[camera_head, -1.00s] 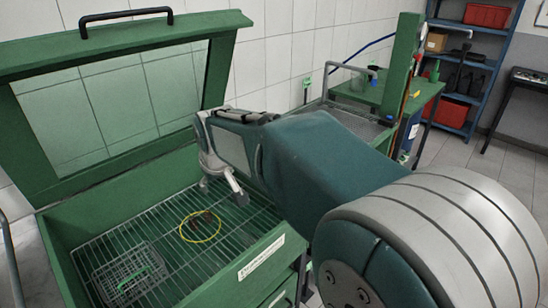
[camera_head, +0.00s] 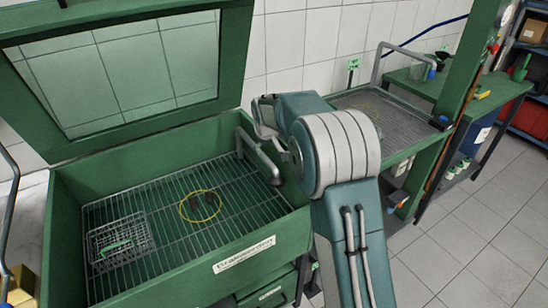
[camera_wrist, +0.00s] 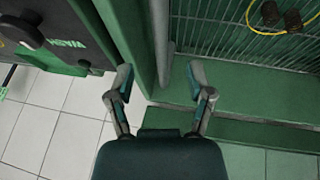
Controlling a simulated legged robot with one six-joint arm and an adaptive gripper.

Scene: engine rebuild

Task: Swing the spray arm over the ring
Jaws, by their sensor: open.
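The yellow ring (camera_head: 182,212) lies flat on the wire grid in the green wash basin, with small dark parts inside it. It also shows at the top right of the wrist view (camera_wrist: 258,31). A grey bent bar, which looks like the spray arm (camera_head: 262,158), is at the basin's right wall, its free end right of the ring and not over it. A grey bar (camera_wrist: 159,45) stands beyond my fingers in the wrist view. My gripper (camera_wrist: 161,78) is open, with nothing clearly between its fingers. My arm hides it in the head view.
A wire basket (camera_head: 120,246) sits on the grid left of the ring. The open lid (camera_head: 35,100) rises behind the basin (camera_head: 70,190). A green bench (camera_head: 405,92) stands at the right. Tiled floor is free at the lower right.

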